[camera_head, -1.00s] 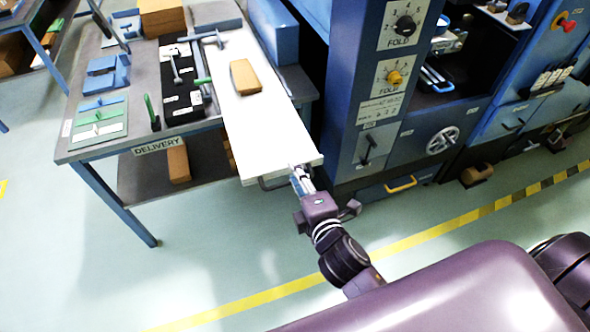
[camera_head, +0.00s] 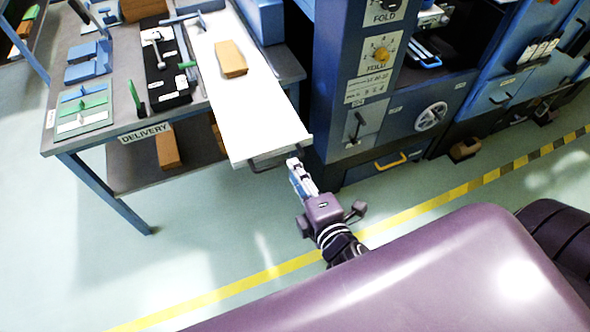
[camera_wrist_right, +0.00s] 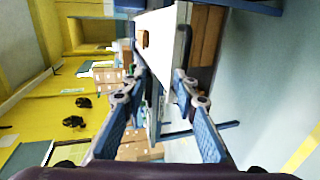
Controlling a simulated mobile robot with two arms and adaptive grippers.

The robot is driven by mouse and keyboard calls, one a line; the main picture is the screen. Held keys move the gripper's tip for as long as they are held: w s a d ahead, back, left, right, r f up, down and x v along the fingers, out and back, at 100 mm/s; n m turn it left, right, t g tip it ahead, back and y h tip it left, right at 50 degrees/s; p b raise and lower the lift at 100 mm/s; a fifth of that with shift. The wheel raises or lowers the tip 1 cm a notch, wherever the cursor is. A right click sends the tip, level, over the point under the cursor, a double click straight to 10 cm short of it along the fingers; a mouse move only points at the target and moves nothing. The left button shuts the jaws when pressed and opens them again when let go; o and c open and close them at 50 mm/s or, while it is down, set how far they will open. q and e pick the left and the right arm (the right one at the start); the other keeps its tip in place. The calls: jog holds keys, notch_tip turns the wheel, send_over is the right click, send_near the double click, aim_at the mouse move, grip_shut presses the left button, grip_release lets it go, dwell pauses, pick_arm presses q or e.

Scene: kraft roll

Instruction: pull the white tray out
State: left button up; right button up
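The white tray (camera_head: 262,118) is a long flat board lying on the grey delivery table, its front end sticking out past the table edge. A dark bar handle (camera_head: 268,163) sits under its front edge. A brown block (camera_head: 231,58) rests on the tray. My right gripper (camera_head: 292,163) is just in front of the tray's front right corner, near the handle. In the wrist view my right gripper (camera_wrist_right: 162,84) is open with nothing between its fingers, and the tray (camera_wrist_right: 160,50) and its handle (camera_wrist_right: 186,42) lie ahead, toward the right finger. My left gripper is not in view.
The delivery table (camera_head: 72,140) holds a black rack (camera_head: 165,65) and coloured pieces left of the tray. A blue machine column (camera_head: 340,75) with dials stands close on the right. The floor (camera_head: 215,235) in front is clear, crossed by a yellow line.

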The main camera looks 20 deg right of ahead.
dwell(0.5)
jog(key=s+f+m+g, duration=0.2)
jog(key=s+f, duration=0.1)
jog(key=f, duration=0.8)
jog(key=s+f+m+g, duration=0.2)
jog(key=s+f+g, duration=0.1)
jog(key=f, duration=0.7)
jog(key=s+f+m+g, duration=0.2)
jog(key=s+f, duration=0.2)
jog(key=f, duration=0.7)
jog(key=s+d+f+m+g, duration=0.3)
jog(key=s+f, duration=0.6)
jog(key=s, duration=0.3)
jog(key=s+d+f+m+g, duration=0.3)
jog(key=s+f+m, duration=0.3)
jog(key=s+f, duration=0.4)
jog(key=s, duration=0.3)
jog(key=shift+d+m+g, duration=0.3)
jog(key=shift+g, duration=0.1)
